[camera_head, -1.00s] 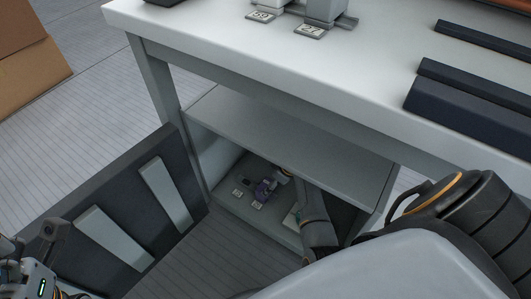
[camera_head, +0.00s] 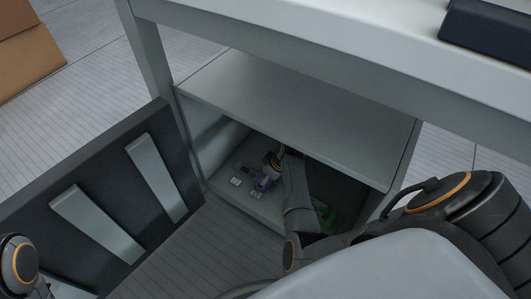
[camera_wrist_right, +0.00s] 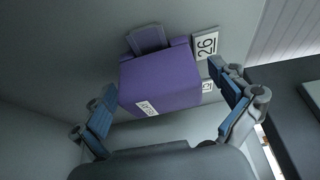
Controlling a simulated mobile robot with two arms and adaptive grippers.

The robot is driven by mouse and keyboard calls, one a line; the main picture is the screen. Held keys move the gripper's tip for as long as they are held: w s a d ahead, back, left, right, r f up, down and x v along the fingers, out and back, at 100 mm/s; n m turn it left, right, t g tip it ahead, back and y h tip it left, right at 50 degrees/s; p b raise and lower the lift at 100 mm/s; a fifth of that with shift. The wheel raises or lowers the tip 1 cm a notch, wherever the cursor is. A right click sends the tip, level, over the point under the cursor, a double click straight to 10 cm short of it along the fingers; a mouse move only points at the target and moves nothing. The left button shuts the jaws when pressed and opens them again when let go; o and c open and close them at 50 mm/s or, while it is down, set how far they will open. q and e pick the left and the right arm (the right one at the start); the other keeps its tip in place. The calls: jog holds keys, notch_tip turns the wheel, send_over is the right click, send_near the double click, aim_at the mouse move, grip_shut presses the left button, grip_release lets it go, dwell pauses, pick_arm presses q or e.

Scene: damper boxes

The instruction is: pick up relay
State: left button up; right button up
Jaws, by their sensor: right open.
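The relay appears to be the purple block (camera_wrist_right: 160,78) between my right gripper's fingers in the right wrist view. My right gripper (camera_wrist_right: 168,104) is open, with one blue-padded finger on each side of the block and gaps visible. In the head view my right arm reaches into the cabinet, and the purple block (camera_head: 262,182) shows small and partly hidden by the gripper (camera_head: 271,165). My left gripper is out of view.
The cabinet shelf (camera_head: 300,110) hangs above my right arm. The open dark door (camera_head: 95,190) stands left. A cardboard box (camera_head: 30,38) is at far left.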

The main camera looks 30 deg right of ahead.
jog(key=c, duration=1.8)
